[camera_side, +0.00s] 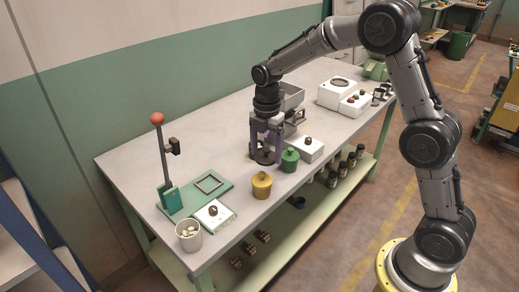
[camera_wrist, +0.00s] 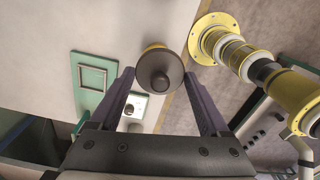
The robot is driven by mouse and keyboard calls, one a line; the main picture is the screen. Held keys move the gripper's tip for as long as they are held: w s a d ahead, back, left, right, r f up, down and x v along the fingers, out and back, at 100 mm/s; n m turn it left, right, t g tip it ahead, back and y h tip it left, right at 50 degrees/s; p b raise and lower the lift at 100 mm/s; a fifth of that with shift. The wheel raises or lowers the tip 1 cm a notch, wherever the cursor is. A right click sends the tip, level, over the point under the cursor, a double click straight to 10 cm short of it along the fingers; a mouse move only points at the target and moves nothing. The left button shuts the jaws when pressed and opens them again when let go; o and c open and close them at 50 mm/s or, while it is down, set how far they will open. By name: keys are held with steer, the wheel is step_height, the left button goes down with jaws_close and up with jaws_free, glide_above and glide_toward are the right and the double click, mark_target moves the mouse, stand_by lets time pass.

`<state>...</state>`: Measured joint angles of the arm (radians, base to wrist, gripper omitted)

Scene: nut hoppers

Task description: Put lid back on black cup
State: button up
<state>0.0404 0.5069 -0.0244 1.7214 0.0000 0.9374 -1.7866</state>
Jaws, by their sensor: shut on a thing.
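My gripper (camera_side: 265,160) points straight down over the middle of the bench, its two purple fingers shut on a dark round lid. In the wrist view the lid (camera_wrist: 158,65) with its round knob sits between the fingertips of my gripper (camera_wrist: 159,78). In the side view the dark lid (camera_side: 263,156) shows low between the fingers, close to the bench top. The black cup's body cannot be made out apart from it, so I cannot tell whether the lid touches the cup.
A green lidded cup (camera_side: 289,161) stands just right of my gripper, and a yellow lidded cup (camera_side: 261,186) nearer the front edge. A white box with a knob (camera_side: 307,149) and a grey hopper (camera_side: 292,98) are close behind.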

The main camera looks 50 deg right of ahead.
steer(key=shift+s+m, duration=0.3)
steer(key=shift+m, duration=0.6)
steer(key=shift+r+m, duration=0.2)
steer(key=shift+m, duration=0.7)
steer(key=m, duration=0.1)
steer(key=w+r+m, duration=0.1)
steer(key=m, duration=0.2)
steer(key=w+r+m, duration=0.1)
steer(key=m, duration=0.1)
steer(key=shift+w+d+m, duration=0.15)
steer(key=shift+m, duration=0.15)
steer(key=w+d+m, duration=0.7)
steer(key=w+m, duration=0.4)
steer(key=m, duration=1)
steer(key=shift+m, duration=0.7)
steer(key=shift+w+d+f, duration=0.2)
steer(key=shift+d+f, duration=0.4)
steer(key=shift+f, duration=0.95)
steer(key=shift+w+d+f, duration=0.15)
steer(key=shift+d+f, duration=0.45)
steer(key=shift+f, duration=0.95)
steer(key=shift+w+d+f, duration=0.2)
steer(key=shift+d+f, duration=0.4)
steer(key=shift+f, duration=0.95)
steer(key=shift+f, duration=0.15)
